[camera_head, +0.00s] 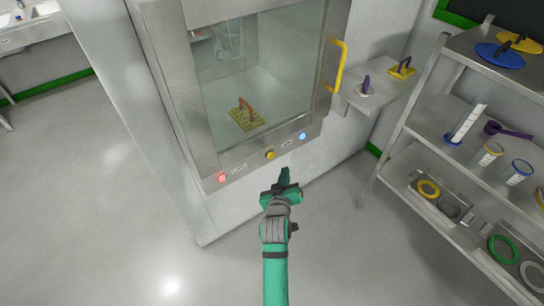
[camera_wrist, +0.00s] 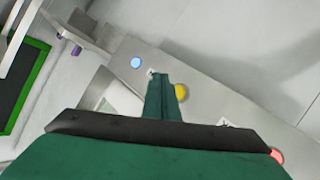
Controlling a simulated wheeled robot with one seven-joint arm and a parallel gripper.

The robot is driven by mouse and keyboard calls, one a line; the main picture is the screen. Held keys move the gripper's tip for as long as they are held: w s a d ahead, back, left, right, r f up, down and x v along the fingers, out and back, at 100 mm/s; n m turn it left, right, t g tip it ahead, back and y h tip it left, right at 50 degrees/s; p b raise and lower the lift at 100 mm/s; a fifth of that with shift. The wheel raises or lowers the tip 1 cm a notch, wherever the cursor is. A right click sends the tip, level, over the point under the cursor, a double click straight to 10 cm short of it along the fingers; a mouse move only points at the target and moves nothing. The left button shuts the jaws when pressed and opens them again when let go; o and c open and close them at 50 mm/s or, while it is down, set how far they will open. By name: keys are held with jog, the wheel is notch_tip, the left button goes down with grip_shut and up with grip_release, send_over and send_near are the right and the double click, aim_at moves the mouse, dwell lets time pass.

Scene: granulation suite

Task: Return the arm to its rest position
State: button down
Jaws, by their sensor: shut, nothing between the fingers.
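My gripper (camera_head: 285,178) is shut and empty at the end of my green arm, which reaches up from the bottom of the head view. It is in front of the lower panel of a steel cabinet, below and right of the yellow button (camera_head: 270,155). In the wrist view the closed fingers (camera_wrist: 162,85) point at the panel, with the yellow button (camera_wrist: 181,92) just right of them. I cannot tell the exact gap between fingertips and panel. The rest position is not marked in any view.
The cabinet has a glass door with a yellow handle (camera_head: 340,66), a red button (camera_head: 222,178) and a blue button (camera_head: 302,135). A yellow perforated piece (camera_head: 246,117) shows behind the glass. A steel shelf rack (camera_head: 420,112) stands at right. Floor at left is clear.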

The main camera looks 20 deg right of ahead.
jog(key=s+a+f+y, duration=0.1)
jog(key=s+a+f, duration=0.1)
jog(key=s+a, duration=0.35)
jog(key=s+a+f+t+y, duration=0.1)
jog(key=s+a+f, duration=0.15)
jog(key=s, duration=0.65)
jog(key=s+a+f+y, duration=0.1)
jog(key=s+a+f, duration=0.1)
jog(key=s+a, duration=0.4)
jog(key=s+a+r+y, duration=0.1)
jog(key=s+r, duration=0.3)
jog(key=s, duration=0.7)
jog(key=s+a+r+t+y, duration=0.1)
jog(key=s+a+r, duration=0.3)
jog(key=s, duration=0.7)
jog(key=shift+r+m+y, duration=0.4)
jog(key=shift+r, duration=0.25)
jog(key=shift+s, duration=0.1)
